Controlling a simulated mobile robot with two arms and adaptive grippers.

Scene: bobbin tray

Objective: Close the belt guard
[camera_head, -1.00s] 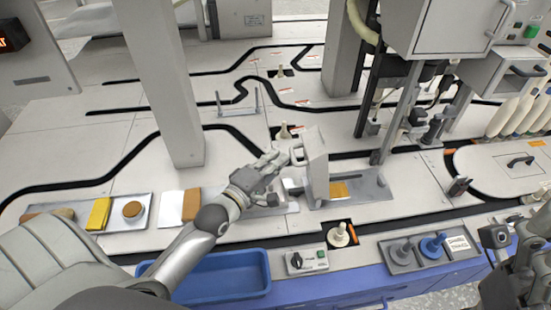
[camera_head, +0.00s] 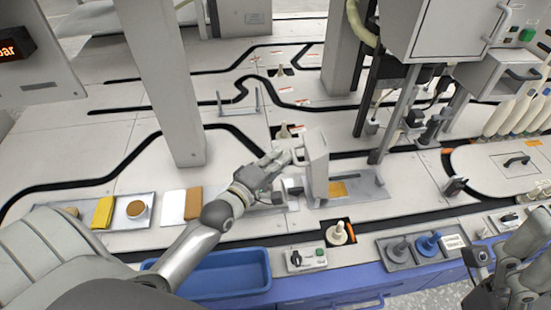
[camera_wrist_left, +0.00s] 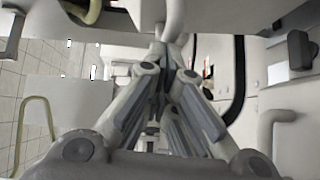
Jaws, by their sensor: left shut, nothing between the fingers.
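The belt guard looks to be the upright pale panel (camera_head: 316,165) with a bar handle (camera_head: 298,155) on its left side. It stands over a grey metal plate in the middle of the head view. My left gripper (camera_head: 281,157) is shut and empty, its fingertips at or very close to the handle; I cannot tell if they touch. In the left wrist view its fingers (camera_wrist_left: 170,55) converge just below a pale rounded part. My right arm shows only partly at the lower right of the head view, and its finger state is unclear.
A blue bin (camera_head: 215,274) sits below my left forearm. A small switch box (camera_head: 306,258) and a cream bobbin-like peg (camera_head: 338,232) stand in front of the panel. A grey pillar (camera_head: 170,90) rises behind my left arm. A tray with blue and grey knobs (camera_head: 426,246) is at right.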

